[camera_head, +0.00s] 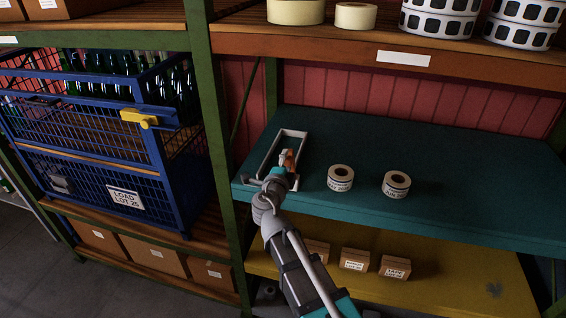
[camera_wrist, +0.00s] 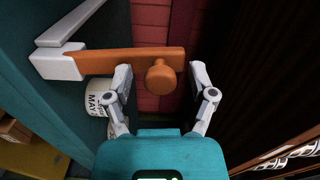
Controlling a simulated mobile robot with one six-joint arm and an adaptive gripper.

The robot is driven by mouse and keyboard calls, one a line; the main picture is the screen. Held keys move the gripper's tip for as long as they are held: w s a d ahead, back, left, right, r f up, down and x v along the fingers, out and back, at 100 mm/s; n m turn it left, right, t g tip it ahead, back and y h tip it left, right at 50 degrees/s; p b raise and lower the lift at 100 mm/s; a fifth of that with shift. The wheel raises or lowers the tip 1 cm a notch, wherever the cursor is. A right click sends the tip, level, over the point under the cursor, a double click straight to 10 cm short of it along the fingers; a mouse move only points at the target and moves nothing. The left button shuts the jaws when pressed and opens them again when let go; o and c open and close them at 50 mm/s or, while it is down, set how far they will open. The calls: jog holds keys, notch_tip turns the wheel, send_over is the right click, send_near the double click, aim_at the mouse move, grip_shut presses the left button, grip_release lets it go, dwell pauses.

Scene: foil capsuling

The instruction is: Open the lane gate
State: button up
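The lane gate (camera_wrist: 110,61) is an orange bar with a round orange knob, set on a pale grey mount (camera_wrist: 58,64) in the wrist view. In the head view the orange gate (camera_head: 288,158) shows small at the near end of a grey-framed lane (camera_head: 268,148) on the teal shelf. My gripper (camera_wrist: 161,72) is open, with its fingers apart on either side of the knob (camera_wrist: 161,76). A gap shows between the knob and each fingertip. My gripper (camera_head: 279,173) partly hides the gate's near end in the head view.
Two white label rolls, one left (camera_head: 340,177) and one right (camera_head: 396,184), stand on the teal shelf (camera_head: 450,215) to the right of the lane. A blue wire crate (camera_head: 90,140) of bottles with a yellow latch (camera_head: 140,118) stands at the left. A green rack post (camera_head: 215,140) is between them.

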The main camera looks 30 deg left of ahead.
dwell(0.3)
jog(key=shift+s+d, duration=0.25)
jog(key=shift+s, duration=0.25)
jog(key=v, duration=1.1)
jog(key=shift+a, duration=0.1)
